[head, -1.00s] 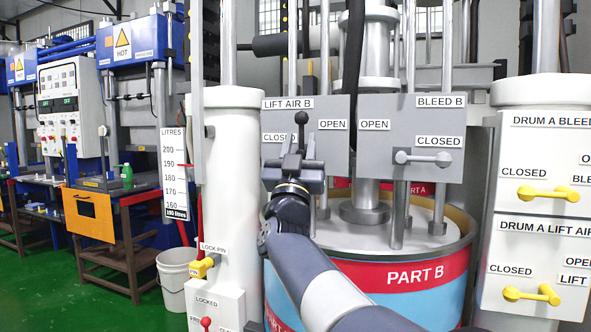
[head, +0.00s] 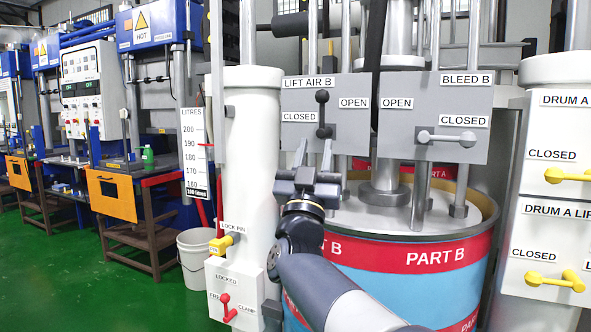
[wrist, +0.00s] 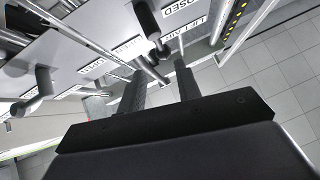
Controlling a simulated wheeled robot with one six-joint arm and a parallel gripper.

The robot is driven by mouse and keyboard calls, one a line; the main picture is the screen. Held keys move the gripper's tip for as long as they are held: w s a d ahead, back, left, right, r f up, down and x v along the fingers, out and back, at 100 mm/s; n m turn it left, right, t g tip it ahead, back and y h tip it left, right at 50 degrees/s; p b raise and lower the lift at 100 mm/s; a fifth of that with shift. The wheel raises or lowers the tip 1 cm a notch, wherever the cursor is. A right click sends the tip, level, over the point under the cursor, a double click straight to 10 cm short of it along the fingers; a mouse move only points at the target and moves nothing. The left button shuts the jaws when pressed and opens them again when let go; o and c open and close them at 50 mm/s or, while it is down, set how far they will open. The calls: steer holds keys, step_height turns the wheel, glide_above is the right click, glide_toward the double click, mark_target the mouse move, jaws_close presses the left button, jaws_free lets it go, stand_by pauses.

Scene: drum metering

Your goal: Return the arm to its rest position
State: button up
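My gripper (head: 314,158) is in front of the grey LIFT AIR B panel (head: 300,96), just below its black lever (head: 322,97). The fingers are apart with nothing between them. The lever stands upright between the CLOSED and OPEN labels. In the wrist view the two dark fingers (wrist: 160,88) are spread, and the black lever (wrist: 148,22) lies beyond their tips, apart from them. My arm reaches up from the bottom of the head view and covers part of the PART B drum (head: 420,285).
The BLEED B lever (head: 446,138) is right of the gripper. A white column (head: 252,150) with the yellow lock pin (head: 221,244) and red clamp lever (head: 226,307) stands left. DRUM A panels (head: 560,220) are at right. Green floor (head: 110,300) is open at lower left.

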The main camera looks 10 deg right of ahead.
mark_target(322, 114)
steer(key=shift+y, duration=0.3)
steer(key=p+x, duration=0.1)
steer(key=x, duration=0.9)
steer(key=shift+w+d+r, duration=0.15)
steer(key=shift+w+r, duration=0.05)
steer(key=shift+w, duration=0.05)
steer(key=shift+f, duration=0.15)
steer(key=shift+w+r, duration=0.1)
steer(key=shift+r, duration=0.15)
steer(key=shift+w+a+f+n+t+y+p, duration=0.1)
steer(key=shift+n+t+y+p, duration=0.1)
steer(key=shift+n+y, duration=0.65)
steer(key=shift+a+n+t+y+p, duration=0.1)
steer(key=shift+a+n+t+y, duration=0.1)
steer(key=shift+n+y, duration=0.65)
steer(key=shift+w+a+f+n+t+y+p, duration=0.1)
steer(key=shift+n+t+y, duration=0.1)
steer(key=shift+n+y, duration=0.6)
steer(key=shift+s+r, duration=0.1)
